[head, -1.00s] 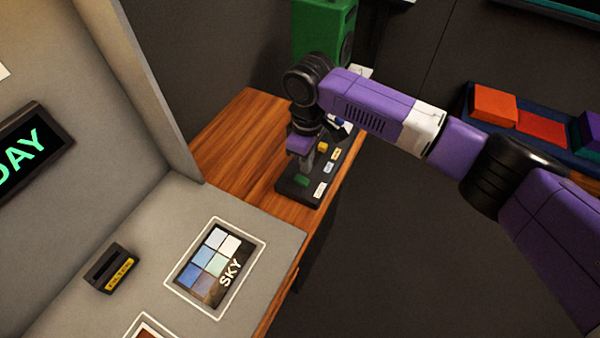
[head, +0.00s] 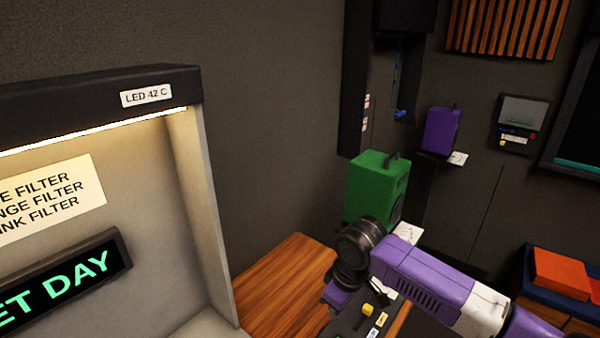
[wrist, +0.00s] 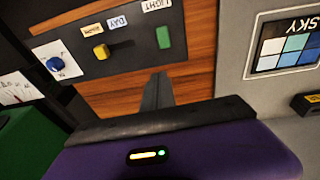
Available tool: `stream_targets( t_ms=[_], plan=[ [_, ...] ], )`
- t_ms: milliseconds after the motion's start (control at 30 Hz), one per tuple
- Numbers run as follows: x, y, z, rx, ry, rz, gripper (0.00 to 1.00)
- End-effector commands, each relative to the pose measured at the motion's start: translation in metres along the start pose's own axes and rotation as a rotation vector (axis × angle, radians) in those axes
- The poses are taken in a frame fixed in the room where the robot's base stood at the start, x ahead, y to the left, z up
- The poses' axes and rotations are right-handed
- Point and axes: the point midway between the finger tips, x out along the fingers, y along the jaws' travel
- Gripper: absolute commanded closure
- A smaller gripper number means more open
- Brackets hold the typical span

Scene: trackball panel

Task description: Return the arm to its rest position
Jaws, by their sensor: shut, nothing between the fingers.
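My purple arm (head: 425,280) reaches in from the lower right in the head view, bent at a black wrist joint (head: 358,245). Its fingertips are out of sight there. In the wrist view my gripper (wrist: 158,92) is shut and empty, its fingers together over the wooden counter (wrist: 195,80). They point toward a dark control panel (wrist: 125,55) and look apart from it. In the head view the arm partly covers this panel.
A grey booth (head: 200,215) with a lit sign (head: 70,275) stands left of the arm. A green box (head: 376,187) stands behind the wrist joint. A purple box (head: 440,131) is at the back wall. An orange block (head: 560,272) lies at right.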

Motion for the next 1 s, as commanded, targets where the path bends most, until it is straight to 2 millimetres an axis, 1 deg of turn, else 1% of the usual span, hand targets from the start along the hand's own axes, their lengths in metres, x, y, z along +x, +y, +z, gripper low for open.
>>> stream_targets(
  t_ms=[33, 67, 100, 133, 167, 200, 300, 400, 500, 633, 767, 867, 967, 1000],
  plan=[
    [-0.009, 0.002, -0.020, -0.010, 0.072, 0.023, 1.00],
    [-0.013, 0.001, -0.032, -0.015, 0.120, 0.034, 1.00],
    [-0.017, -0.003, -0.048, -0.019, 0.188, 0.041, 1.00],
    [-0.020, -0.008, -0.059, -0.021, 0.241, 0.043, 1.00],
    [-0.023, -0.014, -0.071, -0.022, 0.293, 0.043, 1.00],
    [-0.028, -0.023, -0.086, -0.022, 0.363, 0.040, 1.00],
    [-0.042, -0.048, -0.121, -0.011, 0.542, 0.023, 1.00],
    [-0.059, -0.073, -0.148, 0.018, 0.716, 0.002, 1.00],
    [-0.081, -0.097, -0.167, 0.067, 0.891, -0.022, 1.00],
    [-0.110, -0.116, -0.174, 0.157, 1.101, -0.037, 1.00],
    [-0.133, -0.124, -0.164, 0.265, 1.273, -0.032, 1.00],
    [-0.146, -0.125, -0.146, 0.355, 1.381, -0.014, 1.00],
    [-0.153, -0.124, -0.121, 0.446, 1.468, 0.017, 1.00],
    [-0.155, -0.123, -0.109, 0.482, 1.497, 0.036, 1.00]
  ],
)
